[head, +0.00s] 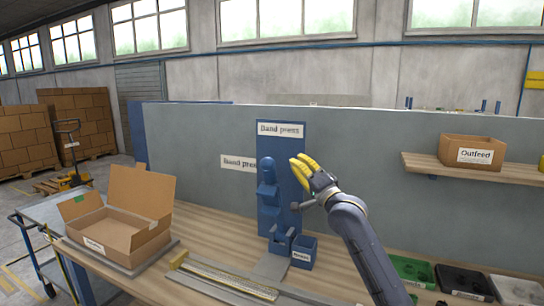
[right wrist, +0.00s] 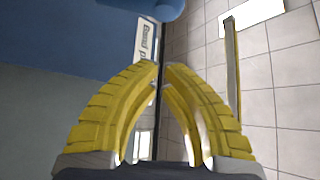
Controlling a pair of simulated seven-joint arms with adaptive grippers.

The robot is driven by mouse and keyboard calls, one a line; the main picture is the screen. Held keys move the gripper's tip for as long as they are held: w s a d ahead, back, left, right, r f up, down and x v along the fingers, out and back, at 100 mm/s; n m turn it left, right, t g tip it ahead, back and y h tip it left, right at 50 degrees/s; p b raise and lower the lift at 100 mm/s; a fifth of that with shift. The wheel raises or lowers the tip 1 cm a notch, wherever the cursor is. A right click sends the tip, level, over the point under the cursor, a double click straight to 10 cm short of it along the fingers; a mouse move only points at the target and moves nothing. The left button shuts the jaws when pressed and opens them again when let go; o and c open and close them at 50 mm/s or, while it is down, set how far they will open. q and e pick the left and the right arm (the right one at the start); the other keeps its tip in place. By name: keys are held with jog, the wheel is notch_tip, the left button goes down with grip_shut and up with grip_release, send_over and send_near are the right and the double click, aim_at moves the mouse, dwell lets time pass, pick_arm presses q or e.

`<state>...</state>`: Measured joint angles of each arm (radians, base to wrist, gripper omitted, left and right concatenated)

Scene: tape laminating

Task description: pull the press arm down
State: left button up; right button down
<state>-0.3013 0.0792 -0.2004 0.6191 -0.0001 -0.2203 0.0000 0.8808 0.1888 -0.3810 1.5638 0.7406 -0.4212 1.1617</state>
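The blue band press (head: 268,205) stands on the workbench against a blue back panel (head: 288,143) labelled "Band press". A short dark bar with a rounded end (head: 296,206) sticks out at the press's right side; I cannot tell whether it is the press arm's handle. My right gripper (head: 297,158) is in front of the panel, up and right of the press head, with yellow fingers pointing up and left. In the right wrist view the fingertips (right wrist: 161,66) nearly meet, with nothing seen between them. My left gripper is out of view.
An open cardboard box (head: 122,225) sits on the bench at left. A strip fixture (head: 225,279) lies in front of the press, and a small blue bin (head: 304,250) stands beside it. A shelf (head: 490,174) with an "Outfeed" box (head: 471,152) is at right. Dark and green trays are at lower right.

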dwell(0.3)
jog(key=x, duration=1)
jog(key=s+f, duration=0.1)
jog(key=s+a+f, duration=0.1)
jog(key=s, duration=0.1)
jog(key=shift+a, duration=0.25)
jog(key=shift+f, duration=0.1)
